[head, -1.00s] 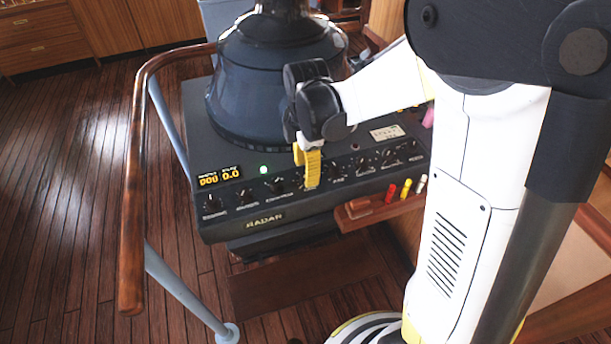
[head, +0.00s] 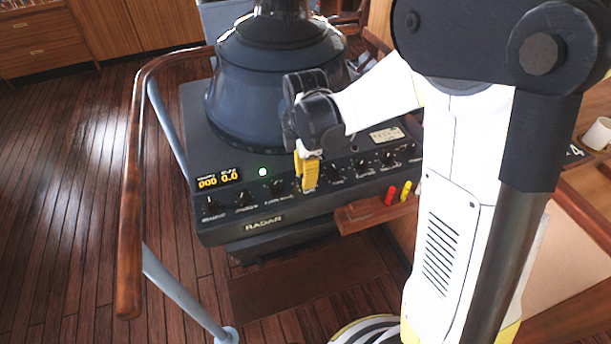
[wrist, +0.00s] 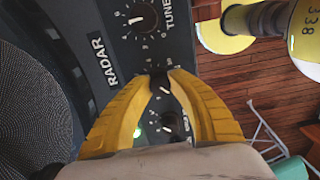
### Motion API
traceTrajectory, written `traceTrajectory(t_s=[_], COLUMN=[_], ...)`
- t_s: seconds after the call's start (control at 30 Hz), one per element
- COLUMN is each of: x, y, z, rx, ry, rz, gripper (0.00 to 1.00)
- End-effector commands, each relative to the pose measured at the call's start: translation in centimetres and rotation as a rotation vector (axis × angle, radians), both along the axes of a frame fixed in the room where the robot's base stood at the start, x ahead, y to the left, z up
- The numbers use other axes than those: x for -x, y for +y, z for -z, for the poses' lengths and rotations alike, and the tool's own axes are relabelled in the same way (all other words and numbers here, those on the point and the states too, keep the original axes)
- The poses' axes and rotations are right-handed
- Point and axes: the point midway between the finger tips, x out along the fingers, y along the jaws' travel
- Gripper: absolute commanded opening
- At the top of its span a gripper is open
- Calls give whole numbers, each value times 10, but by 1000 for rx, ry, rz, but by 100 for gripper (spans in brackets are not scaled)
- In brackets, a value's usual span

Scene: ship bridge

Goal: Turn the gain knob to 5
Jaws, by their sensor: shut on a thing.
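The radar console's sloped front panel (head: 232,225) carries a row of black knobs with white pointer marks. My gripper (head: 306,188) reaches down to the middle of this row, its yellow fingers shut. In the wrist view my gripper (wrist: 160,72) has its fingertips closed around a small black knob (wrist: 163,86), which shows a white pointer line and is partly hidden by the fingers. Its label is hidden, so I cannot tell its name or number. A larger TUNE knob (wrist: 142,17) is apart from the fingers. Another knob (wrist: 168,122) shows between the fingers.
An amber display (head: 218,181) and a lit lamp (head: 262,172) are left of my gripper. A wooden ledge (head: 358,217) with red and yellow pegs juts out at the right. A curved wooden handrail (head: 135,180) borders the left. A dark blue pedestal (head: 270,80) stands behind the panel.

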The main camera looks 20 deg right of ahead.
Motion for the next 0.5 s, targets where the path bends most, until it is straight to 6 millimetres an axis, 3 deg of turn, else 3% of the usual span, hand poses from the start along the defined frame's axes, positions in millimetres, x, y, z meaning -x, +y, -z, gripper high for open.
traceTrajectory(t_s=[0.5], x=[0], y=[0], z=[0], rx=[0], ry=[0], rz=[365], gripper=[0])
